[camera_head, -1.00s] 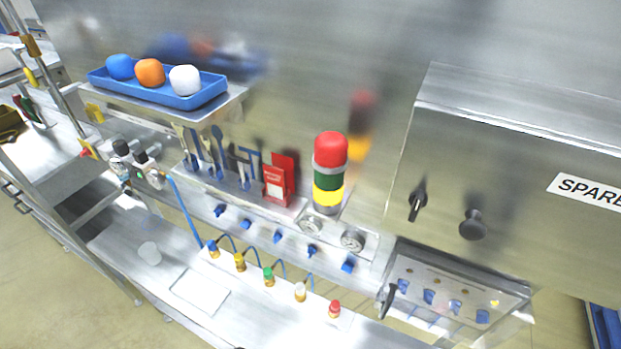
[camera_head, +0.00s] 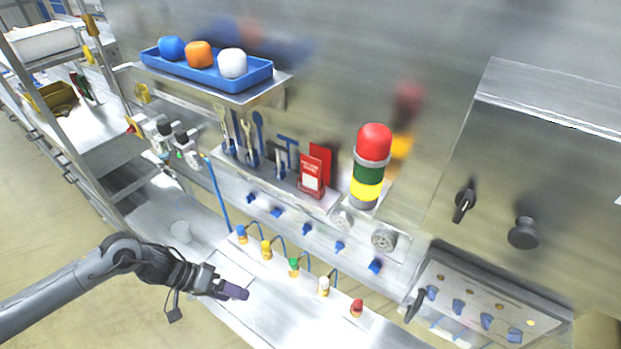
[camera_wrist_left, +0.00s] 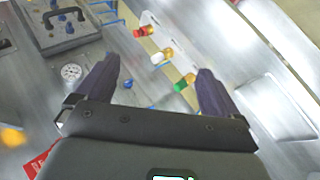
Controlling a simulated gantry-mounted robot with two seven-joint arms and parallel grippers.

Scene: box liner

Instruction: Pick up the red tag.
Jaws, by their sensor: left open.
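A red tag (camera_head: 311,178) with a white label stands upright on the tool shelf in the head view, in front of another red panel (camera_head: 322,155). A red piece (camera_wrist_left: 36,164) at the lower left edge of the left wrist view is probably the tag, partly hidden by the gripper body. My left gripper (camera_head: 236,291) is over the lower bench, in front of and to the left of the tag, apart from it. The left wrist view shows its dark fingers (camera_wrist_left: 158,82) spread with nothing between them. My right gripper is not in view.
A red, green and yellow signal tower (camera_head: 372,165) stands just right of the tag. A blue tray (camera_head: 207,73) is on the shelf above left. Several coloured fittings with hoses (camera_head: 293,266) line the bench below. A metal box (camera_head: 540,180) stands at right.

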